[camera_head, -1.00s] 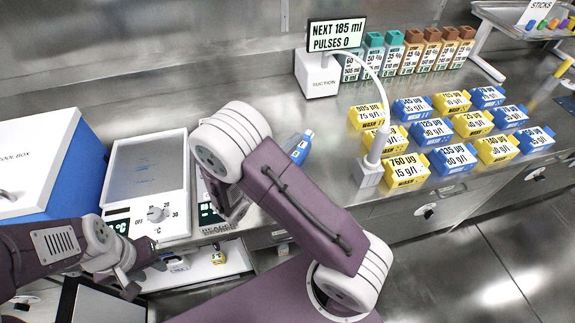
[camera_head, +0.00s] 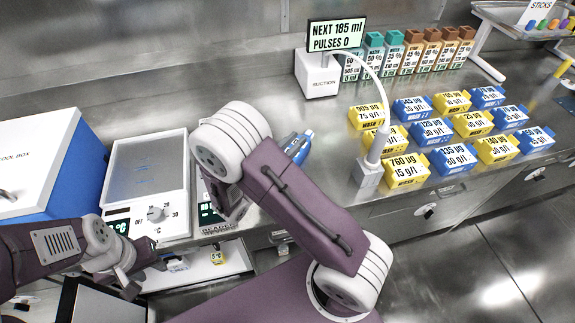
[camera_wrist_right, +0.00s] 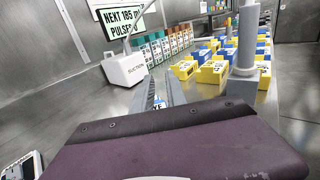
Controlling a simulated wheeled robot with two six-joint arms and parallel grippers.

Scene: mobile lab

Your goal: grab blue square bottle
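Several blue square bottles (camera_head: 412,107) with white labels stand among yellow ones on the right of the counter in the head view. A separate blue object (camera_head: 301,148) shows just beyond my right forearm, partly hidden by it; its shape is unclear. My right gripper is hidden behind that forearm in the head view. In the right wrist view my right gripper (camera_wrist_right: 162,92) has its two grey fingers apart, with a small blue and white labelled patch (camera_wrist_right: 157,103) low between them. My left gripper (camera_head: 145,278) is at the lower left, apparently open and empty, away from the bottles.
A white suction unit (camera_head: 317,75) with a display and a curved hose holder (camera_head: 368,174) stand near the bottles. Tall brown- and teal-capped bottles (camera_head: 410,52) line the back. A blue toolbox (camera_head: 60,175) and a white heating bath (camera_head: 147,228) occupy the left.

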